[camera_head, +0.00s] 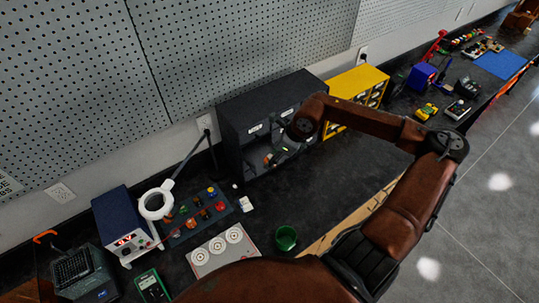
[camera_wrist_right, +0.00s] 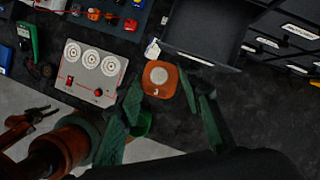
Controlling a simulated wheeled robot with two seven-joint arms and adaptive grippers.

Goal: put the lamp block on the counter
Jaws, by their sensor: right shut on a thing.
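The lamp block (camera_wrist_right: 159,78) is an orange-brown square block with a round pale disc and a small mark on its face. In the wrist view it sits between the two green fingertips of my right gripper (camera_wrist_right: 161,88), which is shut on it. In the head view the right gripper (camera_head: 274,154) is in front of the dark cabinet, and a small orange patch of the block (camera_head: 268,159) shows there. The black counter (camera_head: 325,182) runs along the wall below it. I cannot tell the exact gap between block and counter. My left gripper is not in view.
The dark cabinet (camera_head: 232,125) with an open compartment (camera_wrist_right: 205,30) is close to the block. A white panel with three dials (camera_head: 222,250) and a green cup (camera_head: 286,238) stand nearby. A yellow drawer unit (camera_head: 358,83) is farther right.

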